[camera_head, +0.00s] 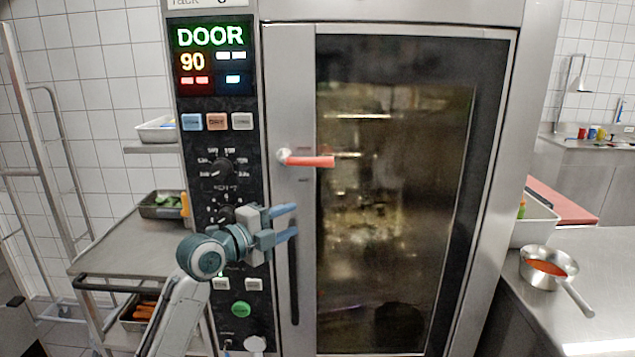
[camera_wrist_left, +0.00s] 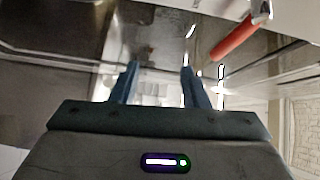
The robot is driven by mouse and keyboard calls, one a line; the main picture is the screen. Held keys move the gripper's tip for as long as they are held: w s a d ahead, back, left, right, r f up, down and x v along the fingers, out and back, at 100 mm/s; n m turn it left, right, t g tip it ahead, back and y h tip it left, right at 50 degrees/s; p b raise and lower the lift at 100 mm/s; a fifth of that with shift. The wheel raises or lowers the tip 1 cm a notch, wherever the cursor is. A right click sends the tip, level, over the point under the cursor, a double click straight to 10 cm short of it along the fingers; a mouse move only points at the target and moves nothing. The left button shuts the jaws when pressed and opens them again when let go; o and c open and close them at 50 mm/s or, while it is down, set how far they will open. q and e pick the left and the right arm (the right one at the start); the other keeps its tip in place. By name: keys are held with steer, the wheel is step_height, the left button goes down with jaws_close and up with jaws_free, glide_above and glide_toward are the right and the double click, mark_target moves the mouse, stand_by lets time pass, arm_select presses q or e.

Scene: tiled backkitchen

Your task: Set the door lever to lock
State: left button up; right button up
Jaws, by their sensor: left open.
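The door lever (camera_head: 308,160) is a red handle on a round silver pivot at the left edge of the oven door (camera_head: 400,200). It points right, roughly level, over the dark glass. It also shows as a red bar at the upper right in the left wrist view (camera_wrist_left: 236,38). My left gripper (camera_head: 291,222) is open and empty, below and slightly left of the lever, in front of the door's left frame. Its two blue fingers point right and do not touch the lever. In the wrist view the fingers (camera_wrist_left: 160,82) are apart with nothing between them. My right gripper is not in view.
The control panel (camera_head: 218,135) left of the door has a lit display reading DOOR and 90, with buttons and knobs. A dark vertical handle (camera_head: 294,280) is below my gripper. A trolley (camera_head: 130,240) stands left. A counter with a saucepan (camera_head: 548,267) is right.

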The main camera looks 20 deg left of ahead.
mark_target(313, 163)
arm_select(q)
step_height(313, 163, up, 9)
steer(key=w+a+m+t+h, duration=0.1)
steer(key=w+m+h, duration=0.1)
steer(key=m, duration=0.1)
steer(key=p+x, duration=0.2)
steer(key=x, duration=0.2)
steer(key=p+x, duration=0.3)
steer(key=x, duration=0.2)
steer(key=shift+w+a, duration=0.15)
steer(key=shift+a, duration=0.1)
steer(key=shift+w+d+t+y, duration=0.25)
steer(key=shift+w+t+y, duration=0.05)
steer(key=shift+w, duration=0.2)
jaws_close()
